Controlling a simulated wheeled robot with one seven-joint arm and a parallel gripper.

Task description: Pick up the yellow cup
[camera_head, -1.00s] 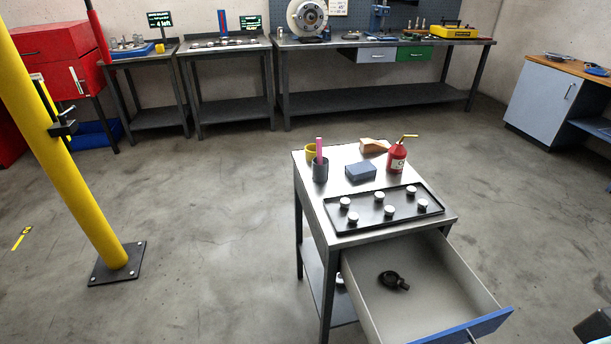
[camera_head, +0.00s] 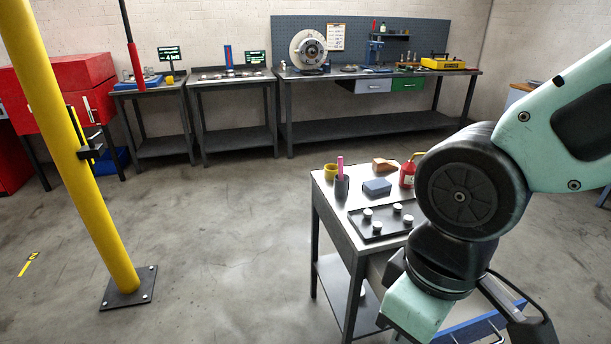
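A small yellow cup (camera_head: 330,171) stands at the back left corner of the metal cart top (camera_head: 330,190). Just in front of it is a dark cup (camera_head: 342,187) with a pink stick in it. My teal and black arm covers the right part of the cart. Dark parts at the lower right edge may belong to my gripper, but its fingers cannot be made out. Nothing of mine touches the yellow cup.
On the cart are a blue-grey block (camera_head: 377,187), a wooden piece (camera_head: 384,165), a red bottle (camera_head: 407,176) and a black tray (camera_head: 379,228) with white-topped knobs. A yellow post (camera_head: 75,165) stands at left. The floor between is clear.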

